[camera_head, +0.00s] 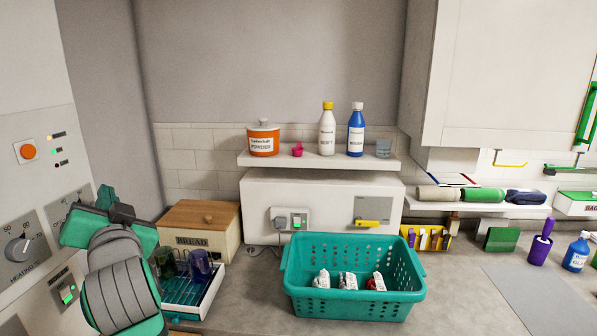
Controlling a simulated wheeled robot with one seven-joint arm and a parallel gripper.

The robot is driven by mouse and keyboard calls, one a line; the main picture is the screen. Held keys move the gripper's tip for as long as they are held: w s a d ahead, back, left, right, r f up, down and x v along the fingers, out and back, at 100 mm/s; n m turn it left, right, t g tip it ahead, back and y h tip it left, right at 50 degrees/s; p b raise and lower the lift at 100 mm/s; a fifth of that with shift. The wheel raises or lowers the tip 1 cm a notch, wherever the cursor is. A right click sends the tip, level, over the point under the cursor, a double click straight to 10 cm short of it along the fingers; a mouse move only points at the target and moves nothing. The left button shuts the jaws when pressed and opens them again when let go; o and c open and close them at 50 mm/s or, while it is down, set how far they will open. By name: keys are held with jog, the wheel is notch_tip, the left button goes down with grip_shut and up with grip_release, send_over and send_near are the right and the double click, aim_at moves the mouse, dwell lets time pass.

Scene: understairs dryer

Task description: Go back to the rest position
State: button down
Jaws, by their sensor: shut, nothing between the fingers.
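My gripper (106,198) shows at the left, at the end of my teal and grey arm. It is raised in front of the white appliance panel and is shut with nothing in it. Its fingers are small in the view and partly hidden by my wrist. It is apart from the bread box and the glass rack to its right.
A teal basket (352,248) with several white packets stands mid-counter. A rack (190,302) with glasses and a bread box (200,222) stand near my arm. The panel (30,200) with knobs is close on the left. A shelf (318,162) holds bottles.

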jog(key=d+f+m+h, duration=0.15)
jog(key=d+f, duration=0.35)
jog(key=f, duration=0.6)
jog(key=d+f+t+h, duration=0.15)
jog(key=d+f, duration=0.35)
jog(key=f, duration=0.6)
jog(key=d+f+h, duration=0.2)
jog(key=d+f, duration=0.3)
jog(key=f, duration=0.6)
jog(key=s+d+f+h, duration=0.5)
jog(key=s+d+f, duration=1.2)
jog(key=s+f, duration=0.3)
jog(key=s+d+h, duration=0.1)
jog(key=s+d, duration=0.1)
jog(key=s, duration=0.7)
jog(key=s+d+r+g+h, duration=0.1)
jog(key=s+d, duration=0.2)
jog(key=s, duration=0.7)
jog(key=shift+d+r+n, duration=0.25)
jog(key=shift+r+n, duration=0.05)
jog(key=shift+n, duration=0.15)
